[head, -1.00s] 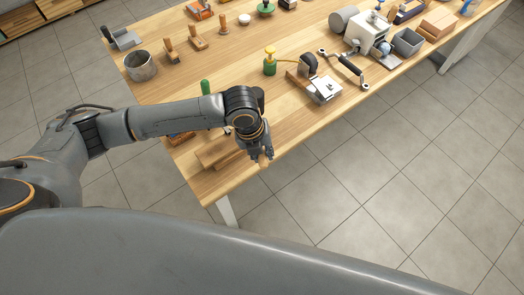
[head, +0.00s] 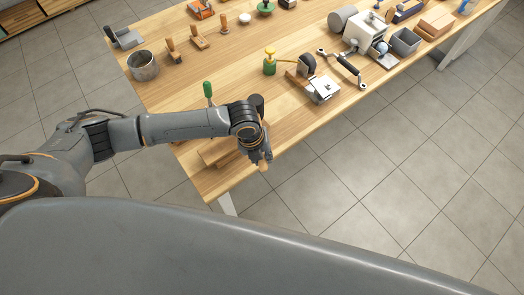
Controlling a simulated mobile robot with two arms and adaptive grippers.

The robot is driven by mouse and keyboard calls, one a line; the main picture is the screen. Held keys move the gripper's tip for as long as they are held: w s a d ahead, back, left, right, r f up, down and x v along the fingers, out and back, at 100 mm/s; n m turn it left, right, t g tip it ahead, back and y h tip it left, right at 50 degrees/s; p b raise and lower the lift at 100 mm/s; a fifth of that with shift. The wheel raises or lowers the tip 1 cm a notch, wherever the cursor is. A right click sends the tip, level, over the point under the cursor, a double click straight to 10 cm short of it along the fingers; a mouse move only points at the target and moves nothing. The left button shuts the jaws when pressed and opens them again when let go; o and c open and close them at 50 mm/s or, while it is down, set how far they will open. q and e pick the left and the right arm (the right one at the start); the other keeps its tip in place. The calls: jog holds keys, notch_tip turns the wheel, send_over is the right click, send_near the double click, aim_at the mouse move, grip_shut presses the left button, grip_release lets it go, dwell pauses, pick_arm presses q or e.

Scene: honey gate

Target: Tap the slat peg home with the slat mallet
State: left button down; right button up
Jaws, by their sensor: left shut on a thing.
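My left gripper (head: 262,155) is over the near edge of the wooden bench, close to its near left corner. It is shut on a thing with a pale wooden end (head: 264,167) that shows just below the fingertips. This may be the slat mallet's handle, but the fingers and wrist hide most of it. A dark round piece (head: 257,101) shows behind the wrist; I cannot tell whether it belongs to the held thing. Wooden slats (head: 212,154) lie on the bench, partly under my left forearm. I cannot make out the slat peg. My right gripper is not in view.
A green-handled tool (head: 208,89) stands behind the forearm. A metal tin (head: 143,67) is at the far left. A green bottle with a yellow top (head: 269,63) and a metal device (head: 320,87) stand right of the arm. The bench's near strip right of the gripper is clear.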

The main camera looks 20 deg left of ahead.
pick_arm(q)
notch_tip(320, 180, up, 2)
jog(key=shift+w+r+p, duration=0.1)
jog(key=shift+r+p, duration=0.05)
jog(key=shift+p, duration=0.55)
jog(key=shift+r, duration=3.45)
